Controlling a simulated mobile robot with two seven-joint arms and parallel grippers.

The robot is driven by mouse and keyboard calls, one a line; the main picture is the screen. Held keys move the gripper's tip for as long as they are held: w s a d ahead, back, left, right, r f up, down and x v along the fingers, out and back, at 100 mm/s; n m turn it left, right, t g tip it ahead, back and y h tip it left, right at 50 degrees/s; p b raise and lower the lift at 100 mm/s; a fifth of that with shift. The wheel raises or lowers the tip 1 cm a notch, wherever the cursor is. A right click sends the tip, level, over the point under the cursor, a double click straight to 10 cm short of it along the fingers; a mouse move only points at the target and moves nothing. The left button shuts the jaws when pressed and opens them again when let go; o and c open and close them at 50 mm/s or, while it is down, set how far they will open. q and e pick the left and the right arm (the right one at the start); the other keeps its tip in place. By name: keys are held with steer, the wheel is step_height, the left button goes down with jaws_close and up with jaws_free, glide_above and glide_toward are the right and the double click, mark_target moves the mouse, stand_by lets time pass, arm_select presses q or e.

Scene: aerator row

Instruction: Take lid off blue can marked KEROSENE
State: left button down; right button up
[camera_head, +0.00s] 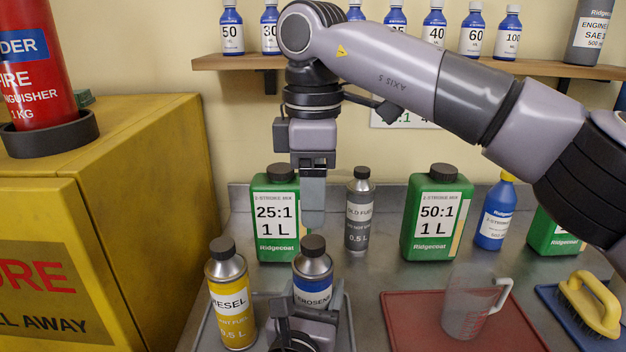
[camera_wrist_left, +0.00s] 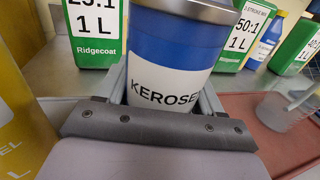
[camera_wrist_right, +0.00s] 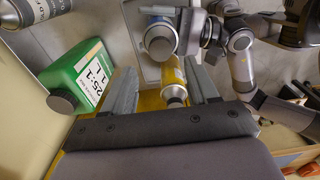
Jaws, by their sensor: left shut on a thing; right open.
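The blue KEROSENE can (camera_head: 313,290) stands upright in the head view, with its dark lid (camera_head: 312,245) on top. My left gripper (camera_head: 312,308) is shut around the can's body; the left wrist view shows the blue and white label (camera_wrist_left: 175,70) between its fingers, with the lid out of frame. My right gripper (camera_head: 313,217) points down above the lid, apart from it and empty. In the right wrist view its two fingers (camera_wrist_right: 160,75) are spread, and the dark lid (camera_wrist_right: 160,45) shows beyond them.
A yellow DIESEL can (camera_head: 231,300) stands close left of the KEROSENE can. Behind are a green 25:1 jug (camera_head: 277,225), a grey can (camera_head: 359,225) and a green 50:1 jug (camera_head: 436,220). A clear measuring jug (camera_head: 470,310) stands on a red mat (camera_head: 410,330) at right.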

mark_target(313, 241)
steer(key=shift+f, duration=3.15)
